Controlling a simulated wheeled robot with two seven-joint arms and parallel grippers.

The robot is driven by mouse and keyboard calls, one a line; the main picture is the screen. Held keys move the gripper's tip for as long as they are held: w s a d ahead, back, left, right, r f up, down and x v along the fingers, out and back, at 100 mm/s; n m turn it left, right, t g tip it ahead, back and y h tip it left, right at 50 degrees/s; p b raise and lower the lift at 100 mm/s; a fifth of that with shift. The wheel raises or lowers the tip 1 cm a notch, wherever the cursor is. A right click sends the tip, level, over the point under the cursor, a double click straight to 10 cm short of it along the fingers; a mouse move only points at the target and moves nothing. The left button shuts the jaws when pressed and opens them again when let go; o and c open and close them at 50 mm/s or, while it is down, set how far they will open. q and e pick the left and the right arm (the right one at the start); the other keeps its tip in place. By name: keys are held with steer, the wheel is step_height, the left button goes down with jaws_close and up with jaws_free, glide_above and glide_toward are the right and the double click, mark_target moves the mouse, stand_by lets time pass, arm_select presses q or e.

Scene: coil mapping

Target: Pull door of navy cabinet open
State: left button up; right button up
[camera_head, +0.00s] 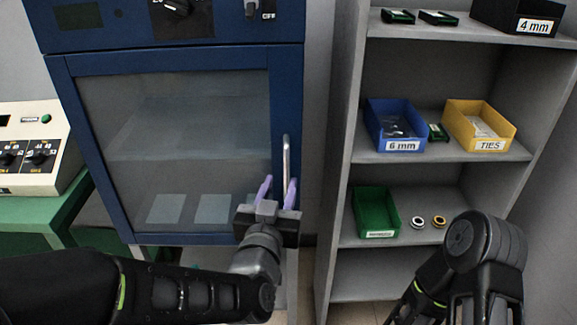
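The navy cabinet has a door (288,95) with a blue frame and a large window, and the door looks shut. A silver vertical handle (286,158) stands on the right side of the door frame. My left gripper (278,186) points up at the lower part of the handle. Its two purple fingers are apart, one on each side of the handle in the picture. I cannot tell whether they touch it. My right arm shows at the lower right, but its gripper fingers are not visible.
A grey shelf (345,130) stands right of the cabinet, with a blue bin (395,128), a yellow bin (478,127) and a green bin (376,212). A white control box (33,150) sits on a green table (40,217) at the left.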

mark_target(286, 168)
arm_select(q)
steer(key=w, duration=0.2)
steer(key=w+d, duration=0.1)
steer(key=w, duration=0.4)
steer(key=shift+w+d, duration=0.25)
jaws_close()
stand_by(1.2)
